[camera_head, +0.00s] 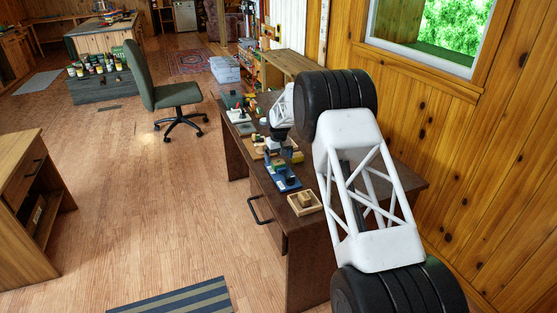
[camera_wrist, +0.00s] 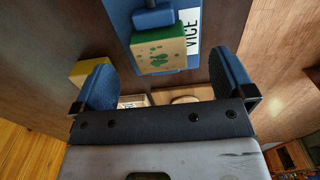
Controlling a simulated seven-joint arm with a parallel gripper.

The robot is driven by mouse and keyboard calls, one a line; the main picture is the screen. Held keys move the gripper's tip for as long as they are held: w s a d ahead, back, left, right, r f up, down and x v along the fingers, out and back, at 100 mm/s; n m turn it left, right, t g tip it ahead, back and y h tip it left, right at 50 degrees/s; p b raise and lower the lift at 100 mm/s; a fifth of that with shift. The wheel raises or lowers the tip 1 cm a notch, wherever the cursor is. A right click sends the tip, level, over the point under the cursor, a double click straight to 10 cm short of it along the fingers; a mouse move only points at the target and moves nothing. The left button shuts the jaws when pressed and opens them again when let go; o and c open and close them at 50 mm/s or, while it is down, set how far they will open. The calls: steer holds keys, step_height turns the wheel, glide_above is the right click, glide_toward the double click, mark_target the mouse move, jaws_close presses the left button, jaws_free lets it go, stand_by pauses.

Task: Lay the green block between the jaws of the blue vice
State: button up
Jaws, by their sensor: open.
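The blue vice (camera_head: 287,183) stands on the brown desk; in the wrist view its blue parts (camera_wrist: 154,18) show beside a white "VICE" label (camera_wrist: 191,35). A block with a pale face and green marks (camera_wrist: 158,54) shows between the vice's blue parts. I take it for the green block; I cannot tell how deep it sits. My gripper (camera_wrist: 165,82) is open, its blue fingertips apart on either side of the block's near end, with no visible contact. In the head view my gripper (camera_head: 280,135) is small and dark, above the desk beyond the vice.
A yellow object (camera_wrist: 88,70) is partly hidden by the left finger; a yellow piece (camera_head: 297,157) also shows beside the vice in the head view. A wooden tray (camera_head: 316,208) holding a block stands nearer on the desk. Several small items crowd the far end. A wood wall bounds the right.

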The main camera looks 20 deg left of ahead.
mark_target(279, 162)
steer(key=shift+r, duration=2)
steer(key=shift+d+r, duration=0.1)
